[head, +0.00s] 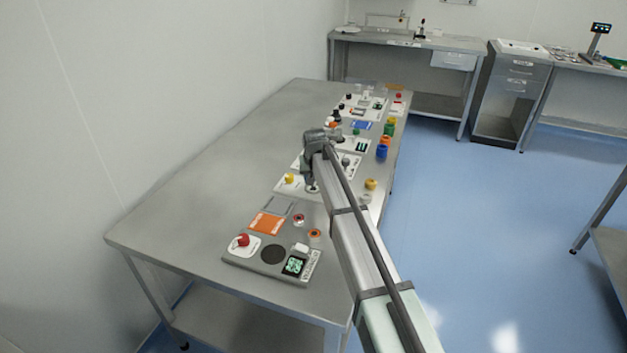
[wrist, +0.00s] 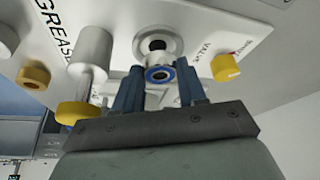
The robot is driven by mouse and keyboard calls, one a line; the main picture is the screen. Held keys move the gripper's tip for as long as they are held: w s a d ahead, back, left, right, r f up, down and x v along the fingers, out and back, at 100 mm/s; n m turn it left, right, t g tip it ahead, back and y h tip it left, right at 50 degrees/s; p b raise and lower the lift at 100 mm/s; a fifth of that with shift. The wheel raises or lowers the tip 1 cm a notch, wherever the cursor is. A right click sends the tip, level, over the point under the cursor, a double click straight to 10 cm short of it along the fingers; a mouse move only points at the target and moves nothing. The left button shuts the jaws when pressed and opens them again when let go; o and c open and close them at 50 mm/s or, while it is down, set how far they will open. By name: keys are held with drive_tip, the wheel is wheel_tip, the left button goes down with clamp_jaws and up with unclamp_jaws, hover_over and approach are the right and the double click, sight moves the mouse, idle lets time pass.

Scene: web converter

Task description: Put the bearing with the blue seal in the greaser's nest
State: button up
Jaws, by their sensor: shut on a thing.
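In the wrist view, the bearing with the blue seal (wrist: 160,75), a small steel ring with a blue face, is between the two blue fingers of my gripper (wrist: 158,88). The gripper is shut on it. Just beyond it is the greaser's round nest (wrist: 151,43), a grey ring with a dark centre on the white greaser panel (wrist: 115,22). The bearing overlaps the nest's near edge in the picture; I cannot tell whether they touch. In the head view, my gripper (head: 312,186) is low over the greaser panel, and the bearing cannot be made out.
A grey cylinder with a yellow end (wrist: 77,111) stands left of the fingers, and a yellow knob (wrist: 227,66) is to the right. In the head view, a grey panel with a red button (head: 243,240) lies nearer. The table's left side (head: 225,165) is clear.

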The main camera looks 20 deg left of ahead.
drive_tip(key=shift+f, duration=0.45)
drive_tip(key=shift+f, duration=0.6)
drive_tip(key=o, duration=1.2)
drive_tip(key=shift+d+r, duration=0.1)
drive_tip(key=shift+r, duration=0.15)
drive_tip(key=v, duration=1.2)
drive_tip(key=shift+r, duration=0.35)
